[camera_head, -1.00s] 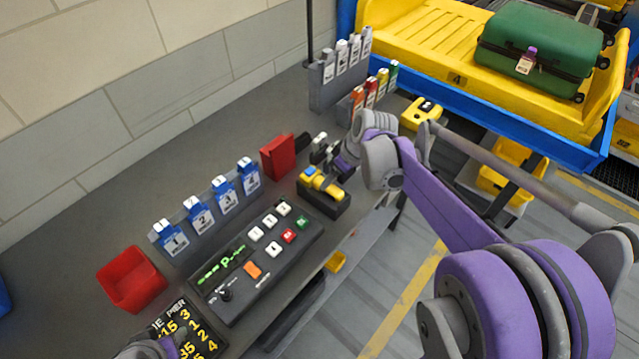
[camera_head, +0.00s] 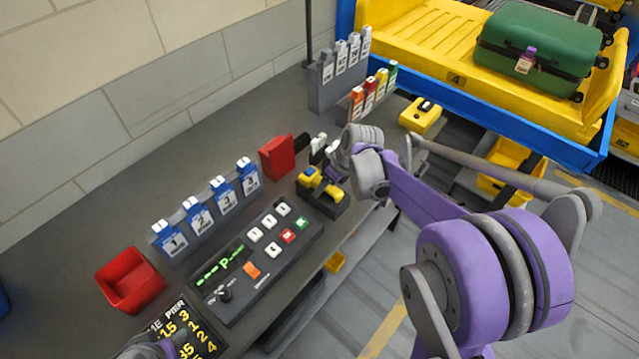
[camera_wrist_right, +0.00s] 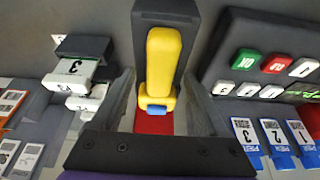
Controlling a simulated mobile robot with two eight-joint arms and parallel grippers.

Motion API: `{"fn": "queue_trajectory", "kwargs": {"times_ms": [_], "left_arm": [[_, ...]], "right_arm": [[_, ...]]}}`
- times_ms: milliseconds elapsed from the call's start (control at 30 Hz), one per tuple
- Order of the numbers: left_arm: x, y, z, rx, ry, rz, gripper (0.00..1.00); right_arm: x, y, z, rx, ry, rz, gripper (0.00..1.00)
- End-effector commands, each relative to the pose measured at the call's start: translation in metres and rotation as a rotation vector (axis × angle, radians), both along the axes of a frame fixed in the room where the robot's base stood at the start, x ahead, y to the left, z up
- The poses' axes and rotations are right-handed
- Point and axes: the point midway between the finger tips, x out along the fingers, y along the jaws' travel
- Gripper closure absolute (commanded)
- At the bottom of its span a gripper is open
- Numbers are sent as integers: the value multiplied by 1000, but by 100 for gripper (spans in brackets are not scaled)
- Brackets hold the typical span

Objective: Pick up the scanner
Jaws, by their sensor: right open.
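The scanner is yellow with a blue button and sits in a dark cradle on the bench, in the head view (camera_head: 318,184). It also shows in the right wrist view (camera_wrist_right: 163,65), lengthwise between the fingers. My right gripper (camera_wrist_right: 160,103) is open, one finger on each side of the scanner's near end; I cannot tell whether they touch it. In the head view the right wrist hangs just beyond the scanner and hides the fingertips. Part of my left gripper (camera_head: 150,350) shows at the bottom edge; its jaws are not clear.
A control panel (camera_head: 225,295) with buttons lies close to the cradle. A red holder (camera_head: 277,157) and dark blocks with white labels stand behind. Blue numbered tags (camera_head: 198,215), a red bin (camera_head: 131,279) and a yellow device (camera_head: 420,117) are also on the bench.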

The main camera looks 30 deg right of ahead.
Motion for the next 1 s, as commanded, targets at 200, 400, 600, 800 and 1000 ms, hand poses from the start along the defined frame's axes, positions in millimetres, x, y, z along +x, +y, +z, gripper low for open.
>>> {"fn": "queue_trajectory", "kwargs": {"times_ms": [200, 400, 600, 800, 1000], "left_arm": [[-1, 0, -2, 0, 1, 0, 50], [-1, 0, -2, 0, 1, 0, 50], [-1, 0, -2, 0, 1, 0, 50], [-1, 0, -2, 0, 1, 0, 50], [-1, 0, -2, 0, 1, 0, 50]], "right_arm": [[0, 0, -2, 0, 0, 0, 22], [0, 0, -2, 0, 0, 0, 28], [0, 0, -2, 0, 0, 0, 64], [0, 0, -2, 0, 0, 0, 100], [0, 0, -2, 0, 0, 0, 100]]}}
